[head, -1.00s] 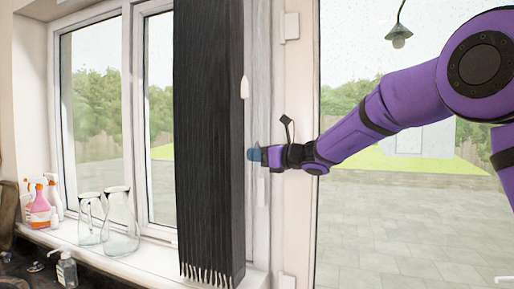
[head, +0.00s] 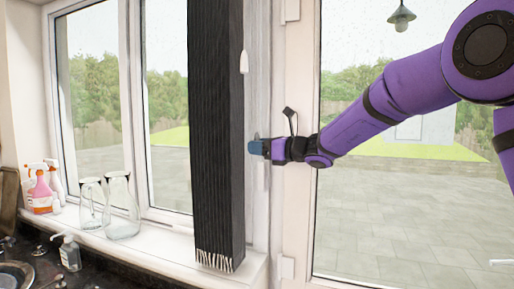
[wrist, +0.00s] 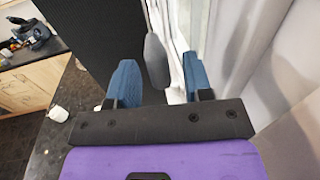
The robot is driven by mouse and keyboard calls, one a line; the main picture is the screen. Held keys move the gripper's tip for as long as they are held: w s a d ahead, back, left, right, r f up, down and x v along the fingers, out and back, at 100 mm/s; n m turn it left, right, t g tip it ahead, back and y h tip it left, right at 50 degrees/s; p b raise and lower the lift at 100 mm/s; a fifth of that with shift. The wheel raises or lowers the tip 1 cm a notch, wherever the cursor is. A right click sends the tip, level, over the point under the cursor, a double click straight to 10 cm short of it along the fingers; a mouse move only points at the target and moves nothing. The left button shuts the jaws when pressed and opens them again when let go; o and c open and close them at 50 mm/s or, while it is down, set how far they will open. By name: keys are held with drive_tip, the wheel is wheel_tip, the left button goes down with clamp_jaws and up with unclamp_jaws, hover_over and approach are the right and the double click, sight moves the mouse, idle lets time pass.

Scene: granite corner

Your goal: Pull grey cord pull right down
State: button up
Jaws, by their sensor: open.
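In the wrist view the grey cord pull (wrist: 156,60) hangs between the lines of my two blue fingers, slightly nearer the left one. My gripper (head: 252,147) is beside the blind's right edge; it also shows in the wrist view (wrist: 158,80). Its fingers are apart and no contact with the pull is visible. The cord itself cannot be made out.
The dark pleated blind (head: 218,130) hangs close left of my gripper. Glass jars (head: 121,210) and spray bottles (head: 40,190) stand on the sill. A soap dispenser (head: 69,254) stands on the dark counter. A white door frame (head: 292,220) is at right.

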drive_tip(key=v, duration=1)
